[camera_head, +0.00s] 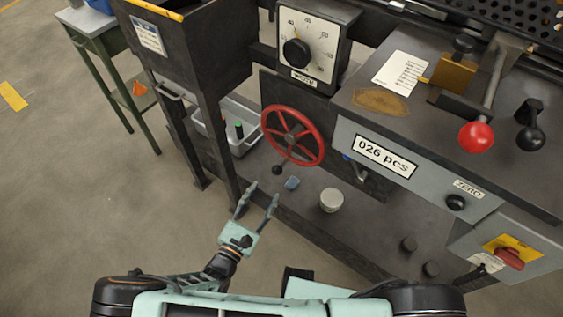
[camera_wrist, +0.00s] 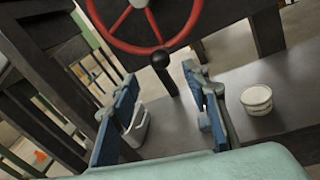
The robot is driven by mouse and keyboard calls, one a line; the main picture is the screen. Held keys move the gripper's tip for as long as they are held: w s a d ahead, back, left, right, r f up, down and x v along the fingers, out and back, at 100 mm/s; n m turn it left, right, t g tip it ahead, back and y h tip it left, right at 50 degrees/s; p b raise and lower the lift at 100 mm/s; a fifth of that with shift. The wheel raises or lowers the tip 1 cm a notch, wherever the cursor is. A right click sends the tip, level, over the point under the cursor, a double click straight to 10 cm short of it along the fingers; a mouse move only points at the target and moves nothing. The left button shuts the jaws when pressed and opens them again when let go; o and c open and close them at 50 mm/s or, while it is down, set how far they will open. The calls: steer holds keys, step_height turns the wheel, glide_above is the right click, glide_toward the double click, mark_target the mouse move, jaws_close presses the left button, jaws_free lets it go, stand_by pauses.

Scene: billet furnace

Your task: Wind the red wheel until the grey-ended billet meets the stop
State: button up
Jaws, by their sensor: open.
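The red wheel (camera_head: 318,139) is a spoked handwheel upright on the front of the dark machine, with a dark round-ended crank handle (camera_head: 277,170) at its lower left. The wheel's lower part also shows at the top of the wrist view (camera_wrist: 133,47), with the handle's black knob (camera_wrist: 160,60) below it. My gripper (camera_head: 262,192) is open and empty, its fingers pointing up at the wheel. In the wrist view the knob appears between the fingertips (camera_wrist: 160,76), seemingly beyond them; I cannot tell the gap. I cannot make out the grey-ended billet or the stop.
A white tub (camera_head: 331,203) and a small blue lump (camera_head: 292,183) lie on the shelf below the wheel. A grey bin (camera_head: 243,146) stands left of it. A dial box (camera_head: 310,48) sits above. A red-knobbed lever (camera_head: 476,136) stands right. Open floor lies left.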

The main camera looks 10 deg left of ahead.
mark_target(275, 174)
steer(key=w, duration=0.3)
steer(key=w+d, duration=0.1)
steer(key=w, duration=0.2)
steer(key=w+d+b, duration=0.1)
steer(key=w, duration=0.3)
steer(key=shift+w, duration=0.1)
jaws_close()
